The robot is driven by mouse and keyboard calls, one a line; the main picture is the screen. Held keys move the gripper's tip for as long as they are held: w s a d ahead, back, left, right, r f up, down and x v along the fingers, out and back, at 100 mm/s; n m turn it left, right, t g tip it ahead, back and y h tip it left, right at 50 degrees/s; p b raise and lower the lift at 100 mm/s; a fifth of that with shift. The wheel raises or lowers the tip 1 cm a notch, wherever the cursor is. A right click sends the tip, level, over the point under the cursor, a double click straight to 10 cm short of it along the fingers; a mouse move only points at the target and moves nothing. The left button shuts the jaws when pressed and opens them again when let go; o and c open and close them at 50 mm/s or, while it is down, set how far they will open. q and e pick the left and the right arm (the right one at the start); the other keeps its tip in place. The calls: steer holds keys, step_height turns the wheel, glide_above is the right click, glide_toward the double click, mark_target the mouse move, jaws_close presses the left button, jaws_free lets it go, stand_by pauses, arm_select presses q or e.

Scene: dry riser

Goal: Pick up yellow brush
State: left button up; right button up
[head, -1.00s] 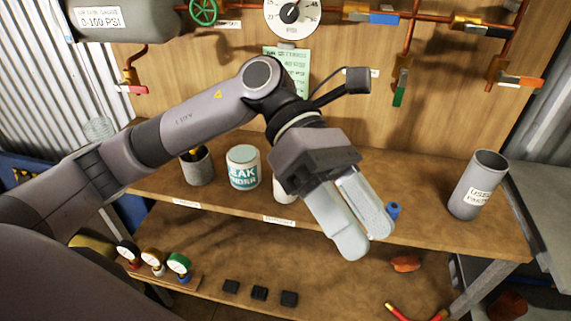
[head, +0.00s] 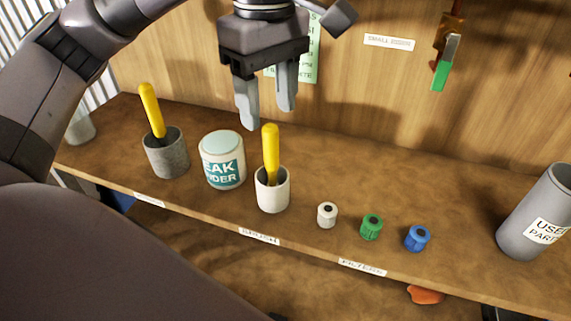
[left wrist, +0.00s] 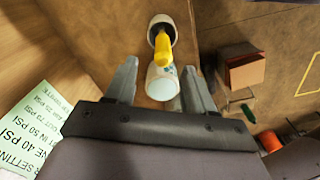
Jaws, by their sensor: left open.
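A yellow-handled brush (head: 270,150) stands upright in a white cup (head: 273,194) near the shelf's middle; its bristle end is hidden in the cup. My left gripper (head: 267,108) is open and empty, fingers pointing down, above and slightly behind the brush's handle and apart from it. In the left wrist view, the brush's yellow handle (left wrist: 162,46) shows at the top, ahead of the open fingers. A second yellow handle (head: 152,112) stands in a grey cup (head: 166,155) farther left; what it belongs to is hidden. My right gripper is not in view.
A white leak finder jar (head: 222,165) stands between the cups. White (head: 327,214), green (head: 372,227) and blue (head: 418,238) small caps lie to the right. A grey used-parts bin (head: 535,215) stands at far right. A wooden panel (head: 380,110) rises behind.

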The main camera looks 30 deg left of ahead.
mark_target(271, 147)
arm_select(q)
steer(key=shift+w+f, duration=0.1)
steer(key=shift+f, duration=0.35)
steer(key=f, duration=0.6)
steer(key=shift+s+d+f, duration=0.2)
steer(key=shift+s+f, duration=0.1)
steer(key=shift+s, duration=0.05)
steer(key=shift+c, duration=0.3)
jaws_close()
